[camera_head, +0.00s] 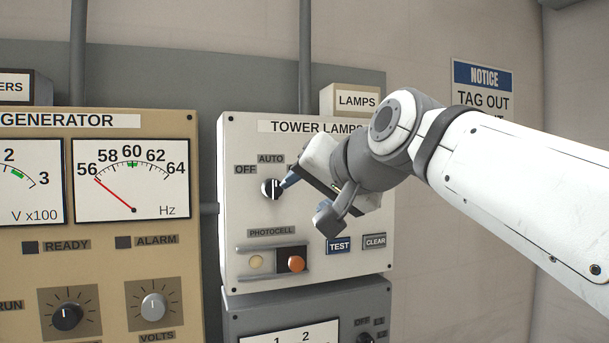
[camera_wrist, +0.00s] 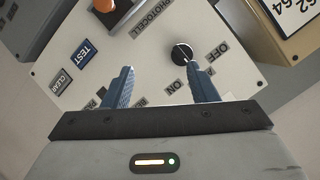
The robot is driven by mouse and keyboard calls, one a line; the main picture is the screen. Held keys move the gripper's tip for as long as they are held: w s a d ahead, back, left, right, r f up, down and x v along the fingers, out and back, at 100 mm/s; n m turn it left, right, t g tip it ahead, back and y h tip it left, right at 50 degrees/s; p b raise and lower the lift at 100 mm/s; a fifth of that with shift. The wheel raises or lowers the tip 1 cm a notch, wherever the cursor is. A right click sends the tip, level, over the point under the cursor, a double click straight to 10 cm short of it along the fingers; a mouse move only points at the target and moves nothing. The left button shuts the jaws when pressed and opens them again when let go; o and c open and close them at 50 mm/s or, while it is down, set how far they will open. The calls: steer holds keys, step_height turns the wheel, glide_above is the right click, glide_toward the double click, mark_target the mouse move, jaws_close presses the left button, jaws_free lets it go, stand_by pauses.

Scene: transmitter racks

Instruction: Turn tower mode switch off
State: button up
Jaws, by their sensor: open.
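The tower mode switch (camera_head: 271,188) is a round black knob with a white pointer line, on the white TOWER LAMPS panel (camera_head: 240,215). OFF is printed at its upper left and AUTO above it. In the head view the white line stands about vertical. The knob (camera_wrist: 181,53) also shows in the wrist view, with OFF and ON printed near it. My gripper (camera_wrist: 160,85) is open and empty. Its right finger in the wrist view is close to the knob; I cannot tell whether they touch. In the head view my gripper (camera_head: 288,181) covers the panel right of the knob.
Below the knob are the PHOTOCELL strip with an orange button (camera_head: 296,263), the TEST button (camera_head: 339,245) and the CLEAR button (camera_head: 374,241). The beige generator panel (camera_head: 120,270) with gauges and knobs stands at left. A grey panel (camera_head: 300,305) is below.

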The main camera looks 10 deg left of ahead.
mark_target(278, 185)
steer(key=shift+y, duration=0.5)
steer(key=w+a, duration=0.1)
steer(key=a, duration=0.1)
steer(key=w+a+p, duration=0.1)
steer(key=w+a, duration=0.3)
steer(key=shift+r+p, duration=0.25)
steer(key=shift+p, duration=0.1)
steer(key=c, duration=1)
